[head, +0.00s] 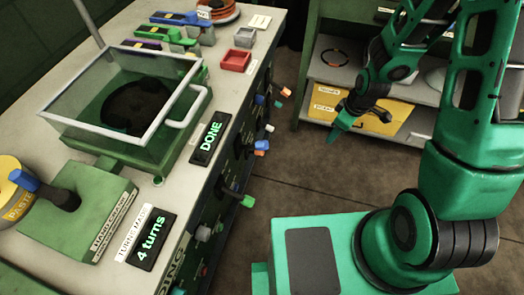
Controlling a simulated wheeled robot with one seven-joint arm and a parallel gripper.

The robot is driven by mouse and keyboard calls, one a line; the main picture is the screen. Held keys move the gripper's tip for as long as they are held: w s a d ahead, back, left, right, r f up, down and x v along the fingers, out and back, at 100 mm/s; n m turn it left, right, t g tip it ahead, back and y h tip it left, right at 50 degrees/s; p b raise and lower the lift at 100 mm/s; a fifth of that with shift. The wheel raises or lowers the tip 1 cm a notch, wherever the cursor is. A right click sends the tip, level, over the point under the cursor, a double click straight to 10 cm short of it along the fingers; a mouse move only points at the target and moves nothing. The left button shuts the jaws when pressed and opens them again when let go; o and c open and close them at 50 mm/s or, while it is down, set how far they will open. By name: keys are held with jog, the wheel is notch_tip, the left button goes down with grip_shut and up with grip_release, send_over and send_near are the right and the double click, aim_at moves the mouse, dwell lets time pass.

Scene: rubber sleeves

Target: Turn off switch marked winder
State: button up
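Several small levers with coloured ends stick out from the front face of the bench, among them an orange one (285,92), a blue one (260,99) and a green one (247,201). I cannot read any label "winder", so I cannot tell which is that switch, or its position. My gripper (350,127) hangs in the air at the upper right, right of the bench and apart from the levers, in front of the shelf. I see nothing held in it.
A shelf (320,75) with yellow bins (345,107) stands behind. Floor between is clear.

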aim_at(263, 153)
jog(key=s+a+f+n+y, duration=0.25)
jog(key=a+f+n, duration=0.35)
jog(key=a+f, duration=0.95)
jog(key=shift+t+y, duration=0.25)
jog(key=shift+t, duration=0.15)
jog(key=w+a, duration=0.2)
jog(key=a, duration=0.1)
jog(key=w+a, duration=0.5)
jog(key=shift+a+f, duration=0.25)
jog(key=shift+a, duration=0.05)
jog(key=shift+w+a+f, duration=0.15)
jog(key=shift+a+f, duration=0.1)
jog(key=shift+f, duration=0.3)
grip_shut()
